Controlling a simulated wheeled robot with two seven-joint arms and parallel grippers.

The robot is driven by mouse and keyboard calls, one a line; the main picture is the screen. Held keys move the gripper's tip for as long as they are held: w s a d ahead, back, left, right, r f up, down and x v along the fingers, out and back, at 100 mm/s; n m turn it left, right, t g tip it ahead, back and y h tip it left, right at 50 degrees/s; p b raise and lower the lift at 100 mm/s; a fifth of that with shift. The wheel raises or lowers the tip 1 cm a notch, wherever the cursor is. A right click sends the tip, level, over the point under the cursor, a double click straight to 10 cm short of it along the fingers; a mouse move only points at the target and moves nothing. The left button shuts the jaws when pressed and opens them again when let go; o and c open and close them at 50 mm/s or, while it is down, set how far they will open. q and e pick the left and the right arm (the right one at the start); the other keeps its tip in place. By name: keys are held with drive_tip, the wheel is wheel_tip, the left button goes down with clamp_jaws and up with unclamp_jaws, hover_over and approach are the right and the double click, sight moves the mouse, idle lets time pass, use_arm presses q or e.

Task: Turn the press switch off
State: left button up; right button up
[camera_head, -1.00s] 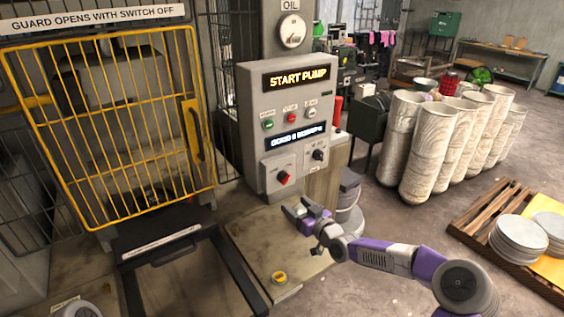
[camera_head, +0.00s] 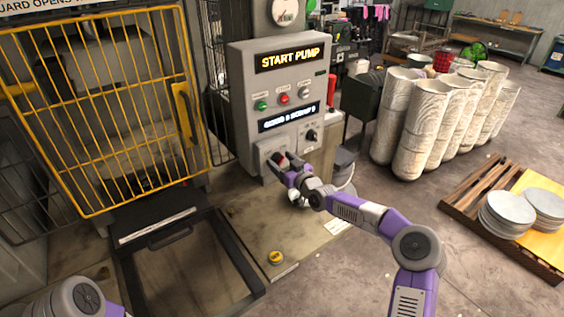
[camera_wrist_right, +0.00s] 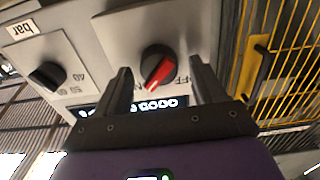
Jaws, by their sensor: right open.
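The press switch (camera_wrist_right: 158,68) is a black round knob with a red pointer on a light plate, low on the grey control panel (camera_head: 236,105). In the head view my right gripper (camera_head: 281,163) covers most of it. In the right wrist view the switch sits between the two open fingers of my right gripper (camera_wrist_right: 163,88), with a gap on each side. "OFF" lettering shows beside the knob, partly hidden by a finger. The panel's upper display reads "START PUMP". My left arm (camera_head: 75,298) shows only at the lower left corner; its gripper is out of view.
A second black knob (camera_wrist_right: 47,75) is beside the switch; it also shows in the head view (camera_head: 311,135). A yellow guard (camera_head: 110,115) stands closed left of the panel. A yellow button (camera_head: 276,258) is on the bench below. Pale cylinders (camera_head: 425,120) stand right.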

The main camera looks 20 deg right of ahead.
drive_tip(key=c, duration=1)
drive_tip(key=shift+f+n+b, duration=0.15)
drive_tip(key=shift+n+b, duration=0.35)
drive_tip(key=shift+b, duration=0.35)
drive_tip(key=n+b, duration=0.3)
drive_tip(key=b, duration=0.2)
drive_tip(key=shift+a+f+n, duration=0.1)
drive_tip(key=shift+n, duration=0.3)
drive_tip(key=n+b, duration=0.2)
drive_tip(key=shift+n, duration=0.4)
drive_tip(key=n+b, duration=0.2)
drive_tip(key=n, duration=0.1)
drive_tip(key=shift+a+n, duration=0.1)
drive_tip(key=shift+n, duration=0.2)
drive_tip(key=n+b, duration=0.2)
drive_tip(key=n, duration=0.2)
drive_tip(key=shift+s+b, duration=0.1)
drive_tip(key=shift+b, duration=0.25)
drive_tip(key=shift+n+b, duration=0.6)
drive_tip(key=shift+n, duration=0.7)
